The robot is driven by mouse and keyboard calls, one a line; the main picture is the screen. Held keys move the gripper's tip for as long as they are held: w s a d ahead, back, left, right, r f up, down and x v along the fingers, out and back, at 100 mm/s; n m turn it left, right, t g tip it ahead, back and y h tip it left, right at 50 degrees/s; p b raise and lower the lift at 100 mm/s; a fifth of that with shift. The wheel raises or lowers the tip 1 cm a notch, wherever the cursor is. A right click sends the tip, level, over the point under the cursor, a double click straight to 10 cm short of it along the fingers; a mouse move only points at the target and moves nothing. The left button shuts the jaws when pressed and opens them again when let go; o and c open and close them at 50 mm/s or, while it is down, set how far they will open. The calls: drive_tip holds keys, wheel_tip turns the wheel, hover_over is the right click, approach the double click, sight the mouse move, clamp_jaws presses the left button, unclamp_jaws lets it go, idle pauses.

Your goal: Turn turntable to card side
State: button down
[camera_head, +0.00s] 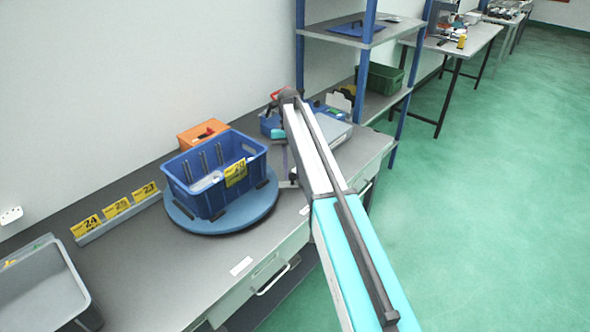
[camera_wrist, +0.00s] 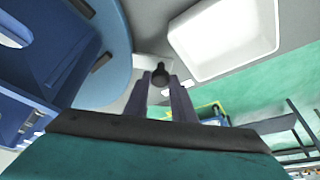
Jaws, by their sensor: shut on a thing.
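The turntable (camera_head: 240,218) is a round blue disc on the grey workbench. A blue crate (camera_head: 208,203) stands on it, with a yellow card (camera_head: 236,173) on its side towards the right front. In the wrist view the turntable (camera_wrist: 118,75) fills the upper left, with part of the crate (camera_wrist: 60,45) on it. My gripper (camera_wrist: 160,85) is shut on a dark round-headed peg (camera_wrist: 159,71) beside the disc's rim. In the head view my gripper (camera_head: 287,183) is small at the disc's right edge; the peg cannot be made out there.
A grey bin (camera_head: 82,283) stands at the bench's left end. A rail with yellow number cards (camera_head: 117,208) runs along the wall. An orange box (camera_head: 200,134) is behind the crate. A blue-posted shelf (camera_head: 345,38) stands beyond the bench. The bench front before the turntable is mostly clear.

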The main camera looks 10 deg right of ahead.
drive_tip(key=shift+w+a, duration=0.1)
drive_tip(key=shift+a, duration=0.1)
drive_tip(key=c, duration=1.5)
unclamp_jaws()
drive_tip(key=shift+w, duration=0.1)
drive_tip(key=shift+c, duration=0.2)
drive_tip(key=shift+d, duration=0.15)
drive_tip(key=shift+r, duration=0.15)
